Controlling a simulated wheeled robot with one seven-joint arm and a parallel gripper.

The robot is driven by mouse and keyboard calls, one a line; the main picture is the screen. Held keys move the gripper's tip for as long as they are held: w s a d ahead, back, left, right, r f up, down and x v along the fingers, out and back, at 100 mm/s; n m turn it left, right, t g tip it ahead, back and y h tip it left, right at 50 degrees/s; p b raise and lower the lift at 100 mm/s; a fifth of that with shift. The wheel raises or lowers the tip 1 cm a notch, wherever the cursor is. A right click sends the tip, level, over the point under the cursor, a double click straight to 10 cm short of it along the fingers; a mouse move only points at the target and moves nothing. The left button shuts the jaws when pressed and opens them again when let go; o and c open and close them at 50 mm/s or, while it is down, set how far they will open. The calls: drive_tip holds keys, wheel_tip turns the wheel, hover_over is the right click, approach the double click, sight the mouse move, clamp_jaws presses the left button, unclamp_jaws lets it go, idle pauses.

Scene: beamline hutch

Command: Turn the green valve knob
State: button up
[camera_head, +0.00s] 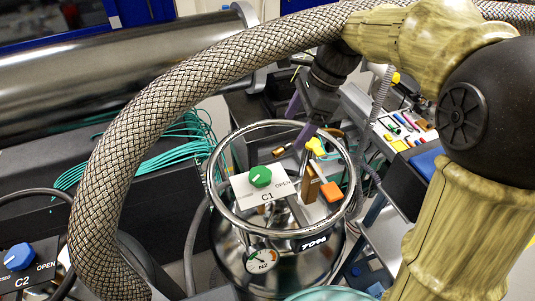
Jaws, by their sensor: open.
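The green valve knob (261,176) sits on a white plate (247,190) marked C1 and OPEN. A pale pointer line shows on the knob's top. The plate is inside the steel ring (216,190) at the top of a shiny tank (233,262). My gripper (297,125), with purple fingers, is open and empty. In the picture it is above and right of the knob, apart from it; its exact height over the ring is hard to tell.
A blue knob (19,257) on a C2 plate is at the lower left. A thick braided hose (150,110) arches over the left and top. A gauge (262,261), an orange part (331,191) and a yellow knob (316,146) crowd the ring. A tool tray (405,130) is at right.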

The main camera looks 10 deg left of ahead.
sight(262, 174)
drive_tip(key=shift+a+r, duration=0.35)
drive_tip(key=shift+r, duration=0.15)
drive_tip(key=p+x, duration=0.2)
drive_tip(key=x, duration=1.5)
drive_tip(key=shift+f+p, duration=0.15)
drive_tip(key=shift+p, duration=0.15)
drive_tip(key=shift+s, duration=0.15)
drive_tip(key=shift+a, duration=0.1)
drive_tip(key=c, duration=1)
